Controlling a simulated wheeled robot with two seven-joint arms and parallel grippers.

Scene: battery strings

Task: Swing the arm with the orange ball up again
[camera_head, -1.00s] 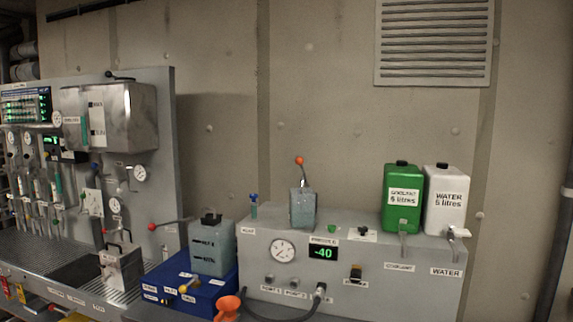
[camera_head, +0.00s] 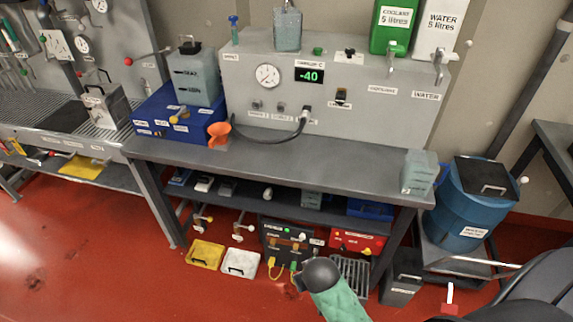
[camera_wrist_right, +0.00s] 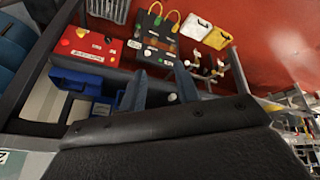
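A different lever with a red ball (camera_head: 128,61) sticks out left of the blue box. My right gripper (camera_wrist_right: 162,92) shows in the right wrist view as two blue-grey fingers apart, with nothing seen between them, above the floor and shelf. My left gripper is not in view.
The bench top (camera_head: 300,165) has free room before the console. A clear container (camera_head: 419,172) stands at its right end. A blue drum (camera_head: 470,205) stands right. Cases lie on the shelf and red floor.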

